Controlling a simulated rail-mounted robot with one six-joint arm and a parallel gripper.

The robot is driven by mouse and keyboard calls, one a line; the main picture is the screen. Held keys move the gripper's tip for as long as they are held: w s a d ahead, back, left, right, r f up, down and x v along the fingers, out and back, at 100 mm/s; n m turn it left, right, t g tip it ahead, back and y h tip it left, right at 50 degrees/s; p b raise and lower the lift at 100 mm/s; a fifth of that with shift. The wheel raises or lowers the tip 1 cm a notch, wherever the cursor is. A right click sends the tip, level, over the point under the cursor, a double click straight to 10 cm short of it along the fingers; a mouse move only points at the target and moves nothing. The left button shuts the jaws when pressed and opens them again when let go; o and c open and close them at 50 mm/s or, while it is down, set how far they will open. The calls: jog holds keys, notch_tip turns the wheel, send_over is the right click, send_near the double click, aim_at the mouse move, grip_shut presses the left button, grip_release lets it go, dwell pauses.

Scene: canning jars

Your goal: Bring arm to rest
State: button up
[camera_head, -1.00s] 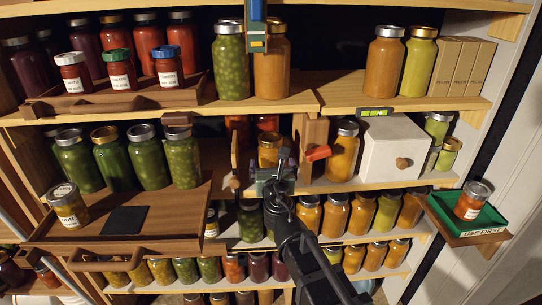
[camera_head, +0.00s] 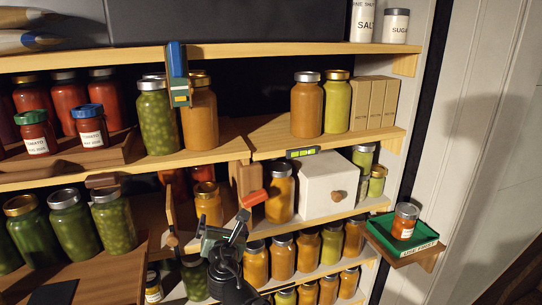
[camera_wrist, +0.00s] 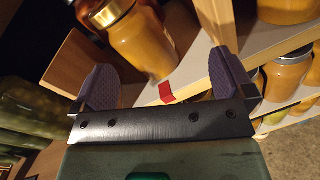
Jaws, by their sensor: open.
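My gripper (camera_head: 226,226) is in front of the middle shelf, low in the centre of the head view. In the wrist view my gripper (camera_wrist: 160,88) shows two ridged pads wide apart with nothing between them. A gold-lidded jar of orange contents (camera_wrist: 143,40) stands beyond the pads, and it also shows in the head view (camera_head: 208,205), in a wooden-sided bay just behind and left of the gripper. The pads look apart from the jar.
A red-orange block (camera_head: 253,198) juts out near my gripper at the wooden divider (camera_head: 245,179). A white box with a knob (camera_head: 326,182) stands to the right. A pull-out wooden tray (camera_head: 125,268) reaches forward at left. A green tray (camera_head: 378,228) holds one jar at far right.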

jog(key=s+d+f+m+g+h, duration=0.1)
jog(key=d+f+m+g+h, duration=0.35)
jog(key=d+m, duration=0.5)
jog(key=s+d+f+m+g+h, duration=0.2)
jog(key=d+f+m+g+h, duration=0.3)
jog(key=m, duration=0.7)
jog(key=s+d+f+m+g+y, duration=0.2)
jog(key=s+d+f+m+g, duration=0.2)
jog(key=d+m, duration=0.25)
jog(key=s+d+f+m+g+y, duration=0.3)
jog(key=s+d+m+g, duration=0.15)
jog(key=d, duration=0.25)
jog(key=d+m+t, duration=0.1)
jog(key=d+m, duration=0.2)
jog(key=d, duration=0.4)
notch_tip(320, 180, up, 16)
jog(key=p, duration=1.5)
jog(key=shift+a+f+p, duration=0.15)
jog(key=shift+a+p, duration=0.15)
jog(key=shift+p, duration=0.1)
jog(key=shift+n, duration=0.25)
